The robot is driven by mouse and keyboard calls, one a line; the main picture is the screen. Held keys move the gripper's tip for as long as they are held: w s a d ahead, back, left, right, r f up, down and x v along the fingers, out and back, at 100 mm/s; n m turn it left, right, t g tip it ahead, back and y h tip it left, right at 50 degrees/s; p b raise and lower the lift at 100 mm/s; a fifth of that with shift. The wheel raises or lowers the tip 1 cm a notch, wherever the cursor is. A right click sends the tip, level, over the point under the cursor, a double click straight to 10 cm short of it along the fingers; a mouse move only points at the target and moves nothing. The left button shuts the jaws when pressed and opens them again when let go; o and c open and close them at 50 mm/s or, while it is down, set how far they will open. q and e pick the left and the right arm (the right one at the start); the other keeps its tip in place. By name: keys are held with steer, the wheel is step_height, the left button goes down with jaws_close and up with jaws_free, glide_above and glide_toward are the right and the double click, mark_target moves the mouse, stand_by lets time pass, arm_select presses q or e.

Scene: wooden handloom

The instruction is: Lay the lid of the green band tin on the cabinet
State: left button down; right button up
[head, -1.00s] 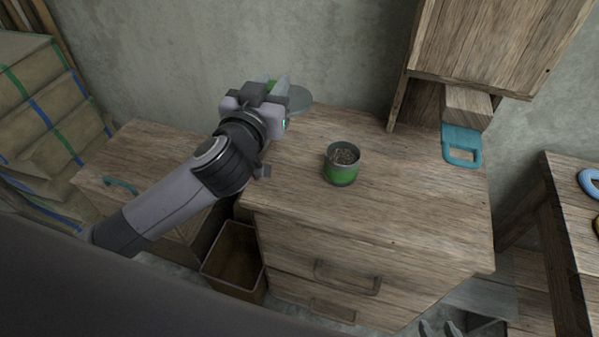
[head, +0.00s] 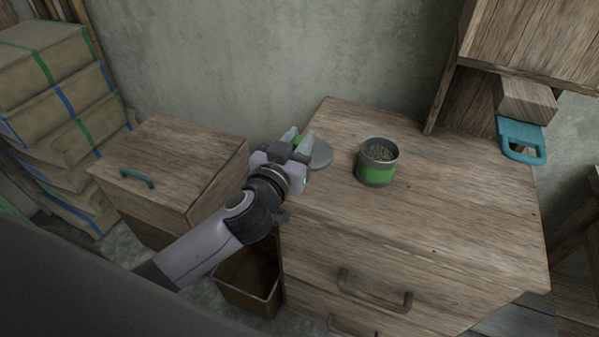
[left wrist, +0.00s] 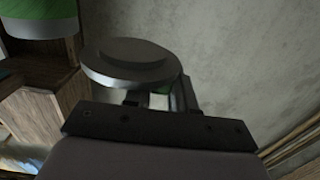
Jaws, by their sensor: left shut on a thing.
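The green band tin (head: 378,162) stands upright and open on the cabinet (head: 450,220), with brownish grains inside. My left gripper (head: 302,145) is shut on the lid (head: 320,155), a flat grey disc, left of the tin. A bit of green shows between the fingers. In the head view the lid overlaps the cabinet top's left edge; I cannot tell if it touches the wood. In the left wrist view the lid (left wrist: 130,62) sits beyond the gripper, with the tin (left wrist: 40,18) at upper left. My right gripper is not in view.
A lower wooden chest (head: 165,165) with a teal handle stands at left, by stacked banded bundles (head: 60,120). A bin (head: 248,285) sits on the floor between. A teal handle-shaped piece (head: 521,140) is at the cabinet's back right. The cabinet top's front is clear.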

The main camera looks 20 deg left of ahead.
arm_select(q)
steer(key=shift+f, duration=0.75)
step_height(320, 180, down, 4)
steer(key=b, duration=0.3)
steer(key=shift+f, duration=0.2)
steer(key=shift+r, duration=0.1)
steer(key=c, duration=0.9)
jaws_free()
steer(key=shift+c, duration=0.2)
